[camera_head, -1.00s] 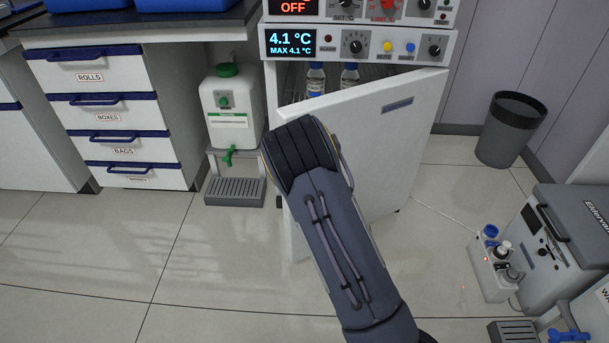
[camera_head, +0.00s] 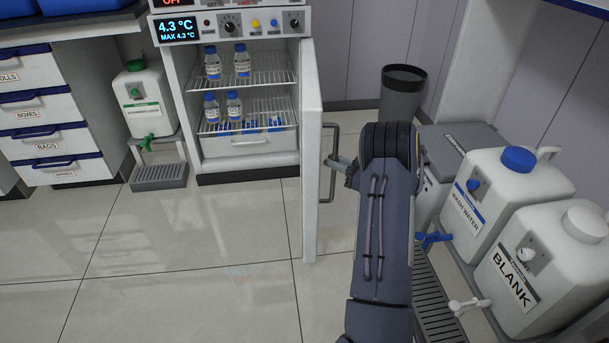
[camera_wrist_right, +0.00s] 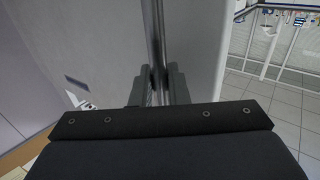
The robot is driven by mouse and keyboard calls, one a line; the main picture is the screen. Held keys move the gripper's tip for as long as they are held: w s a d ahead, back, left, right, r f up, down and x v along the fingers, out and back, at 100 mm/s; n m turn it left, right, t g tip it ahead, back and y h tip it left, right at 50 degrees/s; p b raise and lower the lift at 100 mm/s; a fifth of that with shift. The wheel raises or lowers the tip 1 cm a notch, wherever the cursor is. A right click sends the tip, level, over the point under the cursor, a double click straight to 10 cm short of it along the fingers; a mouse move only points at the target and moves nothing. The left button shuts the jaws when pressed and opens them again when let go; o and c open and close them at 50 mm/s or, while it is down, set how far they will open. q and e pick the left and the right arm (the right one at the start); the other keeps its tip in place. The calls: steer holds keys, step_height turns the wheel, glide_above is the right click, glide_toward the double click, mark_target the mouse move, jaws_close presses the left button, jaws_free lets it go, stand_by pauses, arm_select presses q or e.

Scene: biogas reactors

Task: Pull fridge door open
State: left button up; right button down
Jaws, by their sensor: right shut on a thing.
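The fridge (camera_head: 234,160) stands open at the upper middle of the head view, with several blue-capped bottles on its wire shelves. Its white door (camera_head: 311,150) is swung out towards me and seen nearly edge-on. A grey bar handle (camera_head: 332,165) sits on the door's right face. My right gripper (camera_head: 337,164) is shut on this handle. In the right wrist view the gripper's fingers (camera_wrist_right: 155,88) close around the vertical bar in front of the pale door (camera_wrist_right: 110,50). My left gripper is not in view.
White jugs, wash water (camera_head: 510,200) and blank (camera_head: 545,265), stand close to the right of my right arm. A dark bin (camera_head: 402,93) stands behind it. A drawer cabinet (camera_head: 45,125) and a white jug (camera_head: 145,103) are at left. The floor before the fridge is clear.

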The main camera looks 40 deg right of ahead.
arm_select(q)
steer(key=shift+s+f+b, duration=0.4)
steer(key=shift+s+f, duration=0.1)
arm_select(e)
steer(key=s+d, duration=0.2)
steer(key=d, duration=0.5)
steer(key=s+d, duration=0.3)
steer(key=d, duration=0.3)
steer(key=shift+s+d, duration=0.35)
steer(key=c, duration=1.5)
jaws_free()
